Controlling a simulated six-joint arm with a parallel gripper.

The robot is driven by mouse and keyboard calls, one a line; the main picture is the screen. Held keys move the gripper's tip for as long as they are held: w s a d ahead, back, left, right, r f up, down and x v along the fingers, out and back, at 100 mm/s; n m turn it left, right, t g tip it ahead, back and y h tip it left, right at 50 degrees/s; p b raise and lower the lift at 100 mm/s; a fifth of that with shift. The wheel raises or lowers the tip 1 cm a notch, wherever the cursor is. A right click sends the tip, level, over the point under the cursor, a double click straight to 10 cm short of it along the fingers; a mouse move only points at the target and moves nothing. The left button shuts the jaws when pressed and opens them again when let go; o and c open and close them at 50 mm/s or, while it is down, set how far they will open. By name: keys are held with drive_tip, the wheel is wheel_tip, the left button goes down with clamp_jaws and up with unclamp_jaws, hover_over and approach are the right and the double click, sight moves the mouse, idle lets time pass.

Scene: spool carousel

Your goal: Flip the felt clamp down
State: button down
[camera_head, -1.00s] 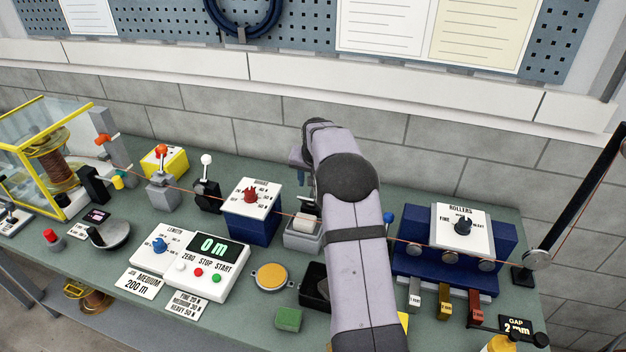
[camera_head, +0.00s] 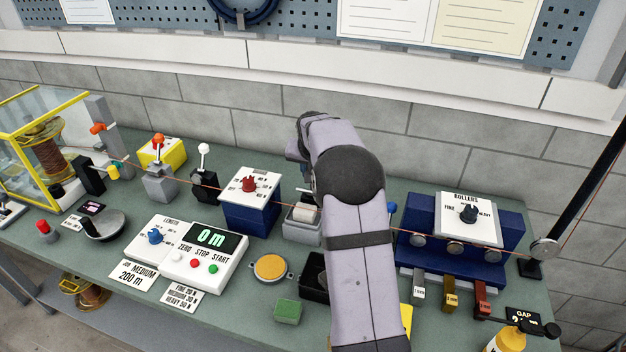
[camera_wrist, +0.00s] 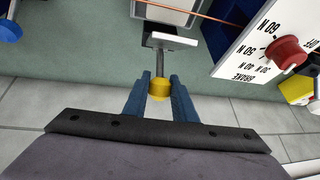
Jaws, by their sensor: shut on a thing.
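The felt clamp (camera_head: 303,226) is a small grey block with a whitish roller-like pad on top, beside the brake box in the head view. My arm partly covers it. In the wrist view, the clamp's white-edged plate (camera_wrist: 174,40) carries a thin grey lever (camera_wrist: 159,62) ending in a yellow knob (camera_wrist: 159,90). My gripper (camera_wrist: 158,80) has its two blue fingers shut on this knob, one on each side. The lever points away from the block toward the wall. The exact tilt of the clamp is hard to tell. In the head view, the knob is hidden.
The copper wire (camera_wrist: 205,12) runs past the clamp. The brake box (camera_head: 250,205) with its red knob stands left of it. The rollers unit (camera_head: 460,235) is to the right. A length counter (camera_head: 205,260) and a yellow-topped round pad (camera_head: 270,268) lie in front.

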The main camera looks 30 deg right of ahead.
drive_tip(key=shift+s+a+f+t+h+b, duration=0.15)
drive_tip(key=shift+s+a+t+h+b, duration=0.3)
drive_tip(key=shift+b, duration=2.2)
drive_tip(key=shift+w+r+t+b, duration=0.1)
drive_tip(key=shift+r+t+b, duration=0.15)
drive_tip(key=shift+r+b, duration=0.1)
drive_tip(key=c, duration=1.5)
unclamp_jaws()
drive_tip(key=shift+o, duration=0.2)
drive_tip(key=shift+f, duration=0.1)
drive_tip(key=shift+b+v, duration=1.1)
drive_tip(key=shift+v, duration=2.6)
